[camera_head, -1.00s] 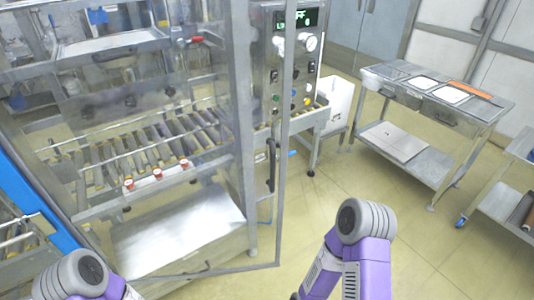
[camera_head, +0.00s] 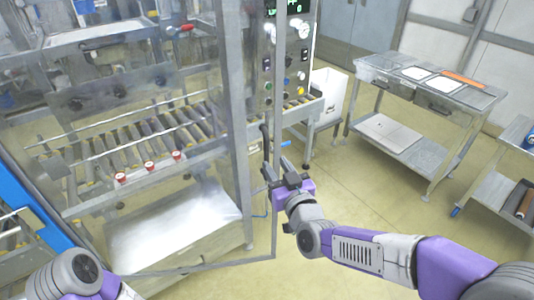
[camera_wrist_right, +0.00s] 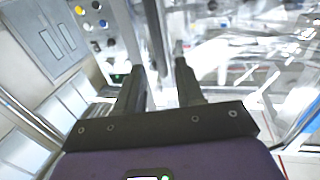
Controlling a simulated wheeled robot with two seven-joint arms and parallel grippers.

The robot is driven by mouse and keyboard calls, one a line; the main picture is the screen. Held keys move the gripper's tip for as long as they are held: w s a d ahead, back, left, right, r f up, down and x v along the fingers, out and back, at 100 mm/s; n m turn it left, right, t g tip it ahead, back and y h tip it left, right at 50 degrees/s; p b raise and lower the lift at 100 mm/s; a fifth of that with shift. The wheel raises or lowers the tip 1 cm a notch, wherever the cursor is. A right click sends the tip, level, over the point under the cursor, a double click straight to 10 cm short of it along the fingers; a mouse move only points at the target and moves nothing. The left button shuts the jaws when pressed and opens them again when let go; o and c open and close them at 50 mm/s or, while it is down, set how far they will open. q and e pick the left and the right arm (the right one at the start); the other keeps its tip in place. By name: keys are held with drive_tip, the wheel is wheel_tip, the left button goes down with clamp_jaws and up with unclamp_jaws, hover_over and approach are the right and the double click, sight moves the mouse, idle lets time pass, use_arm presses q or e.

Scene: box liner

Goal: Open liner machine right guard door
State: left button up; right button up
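The liner machine's clear guard door has a grey metal frame, with an upright edge bar (camera_head: 277,225) in front of the machine. A dark upright handle (camera_head: 265,140) is on it, beside this bar. I cannot tell whether the door is ajar. My right gripper (camera_head: 279,168) is at the handle's lower end, its fingers pointing up toward it. In the right wrist view the right gripper (camera_wrist_right: 160,72) has its fingers apart, and a dark upright bar (camera_wrist_right: 155,35) shows between and beyond them. Contact is unclear. My left gripper is out of view; only its arm shows at bottom left.
Behind the door are a roller conveyor (camera_head: 140,145) and several red-topped knobs. A control panel (camera_head: 290,60) stands behind the edge bar. A steel table (camera_head: 385,85) with trays stands at the right, and a cart (camera_head: 500,175) at far right. The floor between is clear.

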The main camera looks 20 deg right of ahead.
sight(267, 153)
drive_tip(key=w, duration=0.7)
drive_tip(key=shift+a+f, duration=0.1)
drive_tip(key=shift+a, duration=0.3)
clamp_jaws()
drive_tip(key=shift+s, duration=0.1)
